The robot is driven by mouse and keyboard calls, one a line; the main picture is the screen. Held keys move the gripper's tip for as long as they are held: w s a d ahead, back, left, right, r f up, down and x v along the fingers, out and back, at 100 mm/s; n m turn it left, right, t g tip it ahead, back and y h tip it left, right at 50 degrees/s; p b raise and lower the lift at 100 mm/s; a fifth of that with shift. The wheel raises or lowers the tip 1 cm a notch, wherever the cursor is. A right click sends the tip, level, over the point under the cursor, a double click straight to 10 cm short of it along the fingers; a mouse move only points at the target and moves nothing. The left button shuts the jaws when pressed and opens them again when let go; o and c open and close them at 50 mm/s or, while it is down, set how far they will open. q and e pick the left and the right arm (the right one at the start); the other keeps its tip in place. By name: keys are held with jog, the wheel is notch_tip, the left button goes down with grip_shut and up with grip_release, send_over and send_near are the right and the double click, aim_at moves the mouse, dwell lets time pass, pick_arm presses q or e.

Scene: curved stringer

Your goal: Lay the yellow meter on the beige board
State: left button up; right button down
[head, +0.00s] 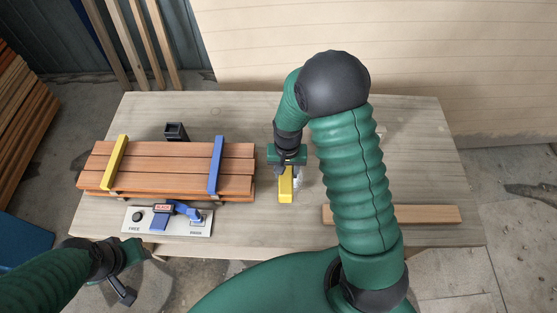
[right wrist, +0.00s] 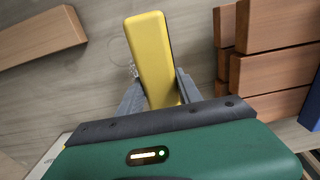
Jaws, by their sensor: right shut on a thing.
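The yellow meter (head: 286,189) is a slim block with rounded edges, near the middle of the table. My right gripper (head: 287,172) is shut on it. In the right wrist view the meter (right wrist: 152,52) stands out between the two grey fingers (right wrist: 160,92). I cannot tell whether it touches the tabletop. A light brown board (head: 430,214), the likely beige board, lies flat at the table's right front, partly behind my right arm. It also shows in the right wrist view (right wrist: 40,42), apart from the meter. My left gripper (head: 122,272) is by the table's front left edge; its jaws are unclear.
Stacked reddish planks (head: 170,167) lie left of the meter, with a yellow bar (head: 114,163) and a blue bar (head: 215,165) across them. A labelled panel with a blue lever (head: 180,211) is in front. A black square holder (head: 175,132) stands behind. Bare tabletop (head: 240,112) lies at the back.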

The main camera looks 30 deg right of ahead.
jog(key=w, duration=0.5)
jog(key=shift+w+a+f+p, duration=0.15)
jog(key=shift+w+a+p, duration=0.05)
jog(key=shift+w+p, duration=0.15)
jog(key=f, duration=0.3)
jog(key=shift+d+f+p, duration=0.2)
jog(key=shift+p, duration=0.15)
jog(key=shift+d+f, duration=0.15)
jog(key=shift+d, duration=0.05)
jog(key=c, duration=1.1)
grip_release()
jog(key=shift+o, duration=1.2)
jog(key=shift+a, duration=0.1)
jog(key=shift+o, duration=0.2)
jog(key=shift+a, duration=0.15)
